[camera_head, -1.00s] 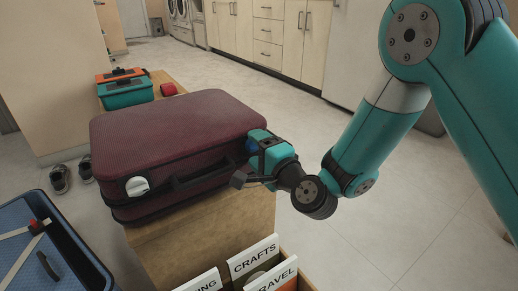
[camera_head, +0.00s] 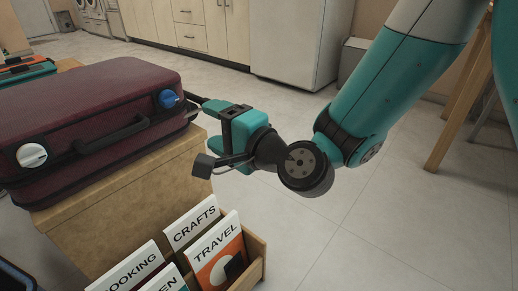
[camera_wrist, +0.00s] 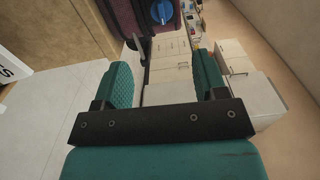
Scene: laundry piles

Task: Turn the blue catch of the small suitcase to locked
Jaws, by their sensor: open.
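The small suitcase (camera_head: 90,110) is maroon and lies flat and closed on a wooden bench. Its blue catch (camera_head: 169,99) is a round knob on the front face near the right corner, and a white catch (camera_head: 32,155) is near the left corner. My gripper (camera_head: 201,104) is just right of the suitcase's corner, apart from the blue catch. In the wrist view the blue catch (camera_wrist: 162,11) is at the top, beyond the two teal fingers (camera_wrist: 161,83), which are spread with nothing between them.
The wooden bench (camera_head: 90,190) carries the suitcase. A wooden box (camera_head: 257,250) of upright books labelled CRAFTS, TRAVEL and COOKING stands in front of it. A teal case (camera_head: 25,72) is behind the suitcase. The floor (camera_head: 400,215) to the right is clear.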

